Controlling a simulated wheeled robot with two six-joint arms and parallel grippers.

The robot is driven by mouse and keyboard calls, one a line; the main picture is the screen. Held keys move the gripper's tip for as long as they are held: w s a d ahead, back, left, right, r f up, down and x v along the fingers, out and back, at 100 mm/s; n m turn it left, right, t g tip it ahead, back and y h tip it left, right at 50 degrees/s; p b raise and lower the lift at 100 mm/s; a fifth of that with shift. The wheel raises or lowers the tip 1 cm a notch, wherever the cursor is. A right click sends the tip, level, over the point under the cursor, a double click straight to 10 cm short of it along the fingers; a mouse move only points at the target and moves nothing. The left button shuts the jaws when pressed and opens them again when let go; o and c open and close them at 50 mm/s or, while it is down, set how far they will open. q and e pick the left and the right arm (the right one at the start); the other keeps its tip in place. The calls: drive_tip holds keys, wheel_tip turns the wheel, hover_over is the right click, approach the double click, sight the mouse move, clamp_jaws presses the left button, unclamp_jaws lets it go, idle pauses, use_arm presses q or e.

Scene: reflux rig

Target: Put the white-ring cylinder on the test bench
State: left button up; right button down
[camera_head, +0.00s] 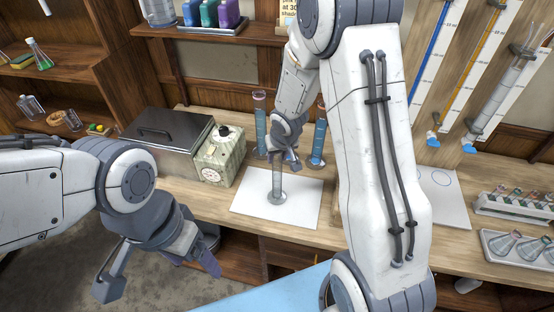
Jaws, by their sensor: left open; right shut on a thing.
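My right gripper (283,158) is shut on a clear cylinder (277,187) with a round foot. The cylinder is upright over the white mat (252,215) on the wooden bench (203,204); its foot appears at the mat surface, but I cannot tell whether it touches. The gripper hides its upper part, and I cannot make out a ring colour. Two blue cylinders stand behind, a left one (260,130) and a right one (319,142) partly hidden by my arm. My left gripper (157,270) is open and empty, in front of the bench at lower left.
A metal box (165,145) and a speckled box with a black knob (217,160) stand left of the mat. A second white sheet (445,200), a tube rack (515,207) and a flask tray (515,247) are at right. My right arm covers the bench's middle.

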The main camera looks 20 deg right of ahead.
drive_tip(key=c, duration=0.9)
unclamp_jaws()
drive_tip(key=shift+f, duration=0.15)
drive_tip(key=o, duration=0.4)
